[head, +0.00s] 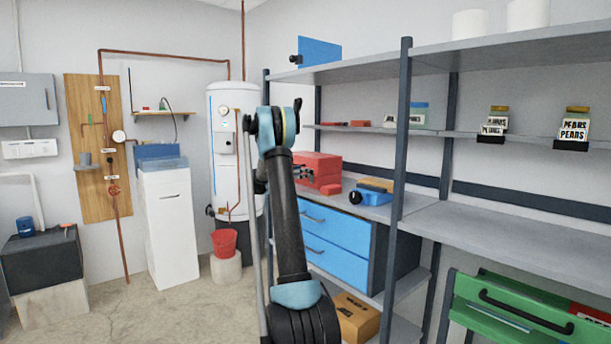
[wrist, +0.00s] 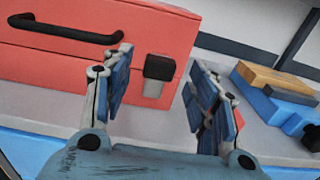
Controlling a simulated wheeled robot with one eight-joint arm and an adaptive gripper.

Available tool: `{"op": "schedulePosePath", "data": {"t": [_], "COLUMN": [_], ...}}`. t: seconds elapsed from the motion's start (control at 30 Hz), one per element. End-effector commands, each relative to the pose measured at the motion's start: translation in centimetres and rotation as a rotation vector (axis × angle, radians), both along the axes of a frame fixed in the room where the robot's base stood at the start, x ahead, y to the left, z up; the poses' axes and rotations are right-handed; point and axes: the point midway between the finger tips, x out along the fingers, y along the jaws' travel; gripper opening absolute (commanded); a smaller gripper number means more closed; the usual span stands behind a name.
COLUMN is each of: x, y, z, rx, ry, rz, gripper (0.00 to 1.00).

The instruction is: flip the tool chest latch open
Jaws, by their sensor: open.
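The red tool chest (head: 320,163) sits on the shelf top in the head view, partly hidden behind my arm. In the wrist view the chest (wrist: 60,72) fills the upper left, with a black carry handle (wrist: 68,29) on its front. The latch (wrist: 159,67) is a small black block at the seam of the lid, with a grey plate below it. My gripper (wrist: 158,84) is open, its blue-padded fingers on either side of the latch. I see no contact with it. In the head view my gripper (head: 304,173) is small, in front of the chest.
To the right of the chest lie a blue item and a wooden block (wrist: 270,82) on the same shelf. A blue drawer unit (head: 335,240) stands below. A dark shelf post (head: 398,150) rises right of my arm. The floor to the left is open.

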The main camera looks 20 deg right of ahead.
Motion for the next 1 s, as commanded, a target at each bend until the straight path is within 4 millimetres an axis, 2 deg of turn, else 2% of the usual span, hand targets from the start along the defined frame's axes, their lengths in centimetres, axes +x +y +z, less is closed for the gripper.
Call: {"op": "schedulePosePath", "data": {"t": [0.1,0.23,0.63,0.67,0.8,0.9,1.0], "x": [0.5,1.0,1.2,1.2,1.2,1.2,1.3], "y": [-1.6,-2.7,-3.3,-3.3,-3.3,-3.3,-3.2], "z": [0.0,0.0,0.0,0.0,0.0,0.0,0.0], "rx": [0.000,0.000,0.000,0.000,0.000,0.000,-0.001], "ry": [0.000,0.000,0.000,0.000,0.000,0.000,0.000], "rz": [-0.001,-0.001,0.000,0.000,0.000,0.001,0.002], "gripper": [0.53,0.53,0.53,0.51,0.19,0.00,0.00]}}
